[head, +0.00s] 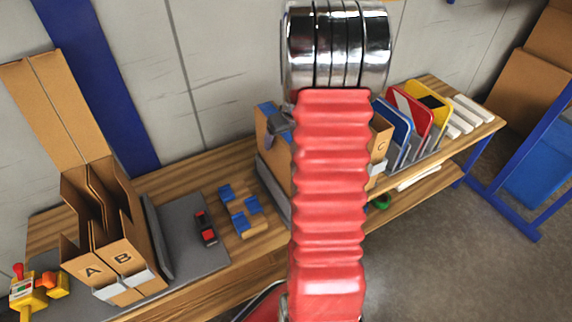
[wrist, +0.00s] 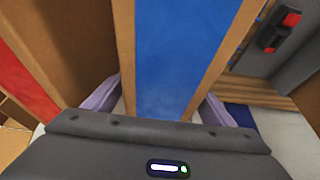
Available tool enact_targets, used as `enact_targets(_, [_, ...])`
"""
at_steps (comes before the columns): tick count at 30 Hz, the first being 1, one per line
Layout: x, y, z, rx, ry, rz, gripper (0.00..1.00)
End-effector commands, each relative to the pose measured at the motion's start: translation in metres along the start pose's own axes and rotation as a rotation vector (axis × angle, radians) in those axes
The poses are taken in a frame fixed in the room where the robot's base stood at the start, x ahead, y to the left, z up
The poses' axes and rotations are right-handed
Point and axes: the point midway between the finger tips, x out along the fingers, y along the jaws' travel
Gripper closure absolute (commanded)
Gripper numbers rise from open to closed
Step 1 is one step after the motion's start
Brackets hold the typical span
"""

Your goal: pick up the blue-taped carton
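The blue-taped carton (wrist: 180,50) fills the middle of the wrist view, a brown box with a wide blue strip along its top. My gripper (wrist: 160,92) straddles the carton, with one pale purple finger on each side. The fingers look open, with a narrow gap beside the carton; their tips are partly hidden by it.
A red-taped carton (wrist: 22,88) stands left in the wrist view. A carton marked C (head: 381,150) and a rack of signs (head: 415,115) stand right of my arm. Open cartons A and B (head: 110,255) stand left. Blue-and-wood blocks (head: 238,208) lie on the bench.

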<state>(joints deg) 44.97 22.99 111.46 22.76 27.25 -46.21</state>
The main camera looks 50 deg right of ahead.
Motion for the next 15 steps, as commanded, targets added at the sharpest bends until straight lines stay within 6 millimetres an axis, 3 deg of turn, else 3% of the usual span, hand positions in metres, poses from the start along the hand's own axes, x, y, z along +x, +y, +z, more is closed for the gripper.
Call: enact_targets(15, [-0.0001, -0.0001, -0.0002, -0.001, 0.000, 0.000, 0.60])
